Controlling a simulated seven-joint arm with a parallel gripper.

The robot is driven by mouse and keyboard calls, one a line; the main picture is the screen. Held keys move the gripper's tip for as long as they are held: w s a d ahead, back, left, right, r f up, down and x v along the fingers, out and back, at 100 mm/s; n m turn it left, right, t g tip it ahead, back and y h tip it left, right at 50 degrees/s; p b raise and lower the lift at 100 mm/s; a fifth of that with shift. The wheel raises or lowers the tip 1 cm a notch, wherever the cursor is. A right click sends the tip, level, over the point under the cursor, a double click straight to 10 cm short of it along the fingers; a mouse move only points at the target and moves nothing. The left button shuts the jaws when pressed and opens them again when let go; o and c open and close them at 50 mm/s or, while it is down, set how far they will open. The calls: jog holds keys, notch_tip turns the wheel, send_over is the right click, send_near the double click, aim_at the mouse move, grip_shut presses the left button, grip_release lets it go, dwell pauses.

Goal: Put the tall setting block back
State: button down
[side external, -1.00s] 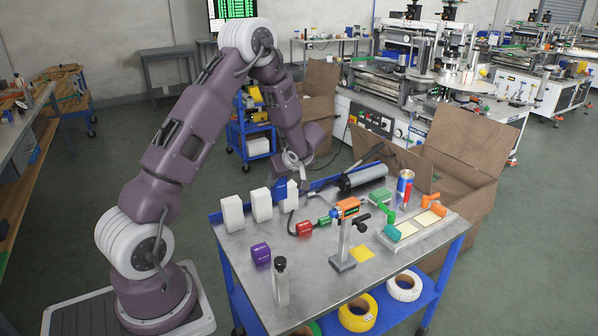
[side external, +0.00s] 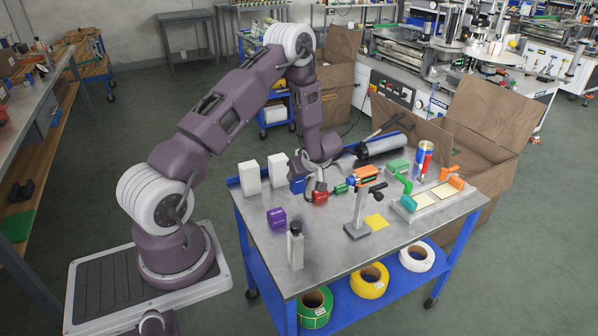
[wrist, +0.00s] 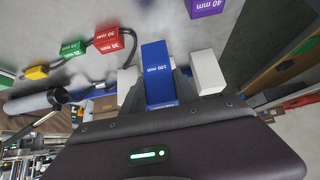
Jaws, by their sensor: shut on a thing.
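The tall setting block appears to be the blue block (wrist: 157,70), whose white label shows upside down in the wrist view. It is shut between the grey fingers of my gripper (wrist: 160,92). In the side view the blue block (side external: 297,184) shows low, close to the table (side external: 330,255), below my gripper (side external: 308,172). I cannot tell whether its base touches the table. White blocks (side external: 250,178) stand to its left in the side view. In the wrist view one white block (wrist: 208,72) is on the right of my gripper and another (wrist: 127,84) on the left.
A red block (side external: 320,194) is close on the right of the blue block, with dark cables around it. A purple block (side external: 276,217), a bottle-like grey piece (side external: 296,245) and an orange-topped stand (side external: 362,205) are nearer the front.

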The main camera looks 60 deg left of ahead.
aim_at(300, 190)
jog(key=shift+f, duration=2.8)
jog(key=shift+f, duration=0.25)
jog(key=c, duration=0.8)
grip_release()
jog(key=shift+c, duration=0.2)
jog(key=shift+r, duration=6.5)
